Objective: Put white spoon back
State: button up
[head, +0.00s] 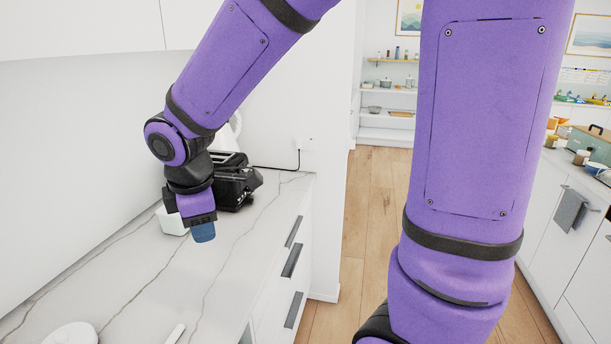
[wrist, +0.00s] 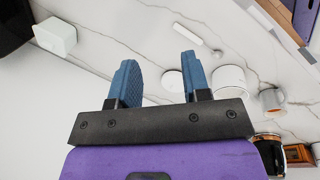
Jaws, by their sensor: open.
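A slim white piece (wrist: 188,34), which looks like the white spoon, lies on the marble counter beyond my fingertips in the wrist view. A small pale round piece (wrist: 217,53) shows near its end; I cannot tell whether they are joined. In the head view, a white elongated thing (head: 175,335), probably the same spoon, is cut off by the bottom edge. My gripper (wrist: 158,58) is open with nothing between its blue fingers. In the head view my gripper (head: 204,232) points down above the counter near the toaster, well apart from the spoon.
A black toaster (head: 238,185) and a small white box (head: 172,222) stand behind my gripper. A white round disc (wrist: 173,81), a white canister (wrist: 230,79), a mug (wrist: 272,100) and a dark jar (wrist: 268,152) stand on the counter. The middle counter (head: 150,275) is clear.

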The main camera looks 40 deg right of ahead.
jog(key=s+d+r+m+t, duration=0.1)
jog(key=s+d+r+m, duration=0.4)
jog(key=s+m, duration=0.2)
jog(key=s+d+r+m+t+y, duration=0.1)
jog(key=s+d+r+m+t, duration=0.1)
jog(key=s+d+r+m, duration=0.3)
jog(key=s+r+m, duration=0.1)
jog(key=s+m, duration=0.1)
jog(key=s, duration=0.2)
jog(key=shift+s+r, duration=0.2)
jog(key=shift+s, duration=0.15)
